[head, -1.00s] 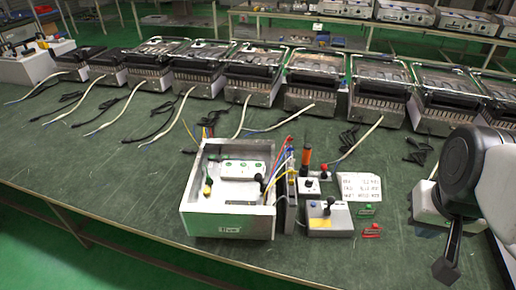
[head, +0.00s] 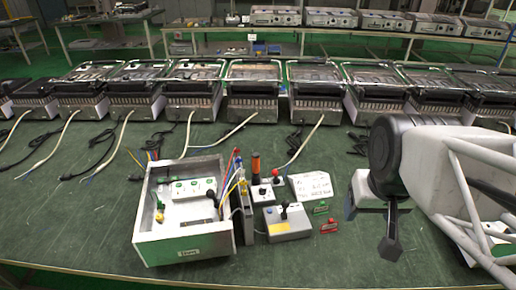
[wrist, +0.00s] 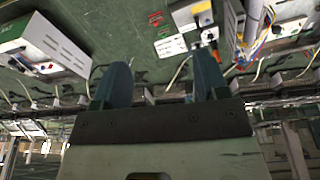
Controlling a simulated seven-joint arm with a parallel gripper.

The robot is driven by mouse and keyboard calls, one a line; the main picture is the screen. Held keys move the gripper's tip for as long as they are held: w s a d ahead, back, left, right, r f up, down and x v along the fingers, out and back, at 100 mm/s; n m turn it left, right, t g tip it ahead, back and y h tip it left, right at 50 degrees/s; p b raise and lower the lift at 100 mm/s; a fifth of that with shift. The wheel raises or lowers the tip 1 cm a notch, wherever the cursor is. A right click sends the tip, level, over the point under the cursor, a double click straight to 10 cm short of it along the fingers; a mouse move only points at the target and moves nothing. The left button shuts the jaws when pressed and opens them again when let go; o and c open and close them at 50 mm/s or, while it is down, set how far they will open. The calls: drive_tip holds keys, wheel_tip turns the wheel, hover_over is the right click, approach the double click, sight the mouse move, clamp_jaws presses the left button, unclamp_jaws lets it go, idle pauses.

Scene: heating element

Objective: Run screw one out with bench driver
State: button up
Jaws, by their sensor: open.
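An open metal enclosure (head: 190,245) stands on the bench left of my gripper. Inside is a white block (head: 187,189) with several green marks; single screws are too small to make out. An orange-handled driver (head: 255,164) stands upright just right of the enclosure, among coloured wires (head: 237,170). My gripper (head: 390,247) is at the right, above the bench and apart from the driver and enclosure. In the wrist view its two fingers (wrist: 162,82) are spread with nothing between them.
A grey control box (head: 288,228) with a black knob, a white label card (head: 311,186), a green piece (head: 320,208) and a red piece (head: 329,226) lie between enclosure and gripper. A row of heaters (head: 254,92) lines the back, with trailing cables. The front right bench is clear.

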sight(258, 157)
drive_tip(key=w+a+f+n+t+y, duration=0.1)
drive_tip(key=w+a+f+t, duration=0.25)
drive_tip(key=w, duration=1.55)
drive_tip(key=w+a+f+n+t, duration=0.2)
drive_tip(key=w+f+t, duration=0.25)
drive_tip(key=w, duration=1.55)
drive_tip(key=w+a+f+n+t+y, duration=0.1)
drive_tip(key=w+a+f+y, duration=0.1)
drive_tip(key=w+a+f, duration=0.3)
drive_tip(key=w+a+f+n+t+y, duration=0.1)
drive_tip(key=w+a+f+t+y, duration=0.2)
drive_tip(key=w+f, duration=0.45)
drive_tip(key=a+f+y, duration=0.1)
drive_tip(key=a+f, duration=0.1)
drive_tip(key=f, duration=0.2)
drive_tip(key=w+a+f+n+y, duration=0.1)
drive_tip(key=a+f+y, duration=0.1)
drive_tip(key=f, duration=0.3)
drive_tip(key=w+a+f+n+y, duration=0.1)
drive_tip(key=a+f, duration=0.3)
drive_tip(key=shift+w+a+f+y, duration=0.15)
drive_tip(key=shift+a+f+y, duration=0.1)
drive_tip(key=shift+y, duration=0.15)
drive_tip(key=shift+n, duration=0.3)
drive_tip(key=shift+w+a, duration=0.1)
drive_tip(key=shift+x, duration=2.35)
